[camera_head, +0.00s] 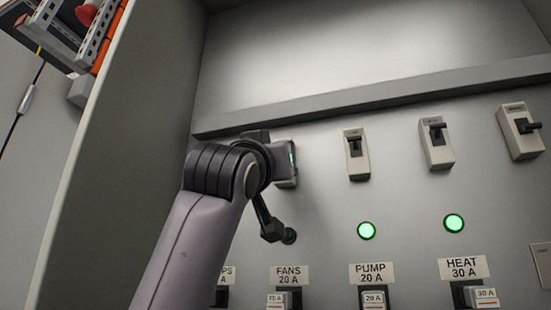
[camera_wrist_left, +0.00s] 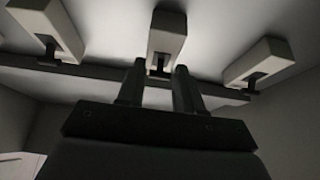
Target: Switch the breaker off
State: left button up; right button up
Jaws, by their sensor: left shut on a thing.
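My left gripper (camera_head: 286,156) is at a pale breaker (camera_head: 287,182) on the grey panel, in the column above the FANS 20 A label (camera_head: 289,275). The arm and gripper hide most of this breaker in the head view. In the left wrist view the two dark fingers (camera_wrist_left: 158,72) stand either side of the dark lever (camera_wrist_left: 159,63) of the middle breaker (camera_wrist_left: 167,36). The gripper is shut on this lever. The exact lever position is hard to tell. My right gripper is not in view.
Other breakers stand to the right: one above PUMP (camera_head: 358,166), one above HEAT (camera_head: 438,155), and one farther right (camera_head: 519,142). Two green lamps (camera_head: 366,231) (camera_head: 453,223) are lit. A ledge (camera_head: 390,95) runs above the breakers. A side wall (camera_head: 130,130) stands left.

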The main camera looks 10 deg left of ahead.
pick_arm(q)
jog(key=o, duration=1)
jog(key=shift+c, duration=0.2)
jog(key=b+v, duration=0.3)
jog(key=v, duration=0.4)
jog(key=shift+o, duration=0.3)
jog(key=shift+s, duration=0.1)
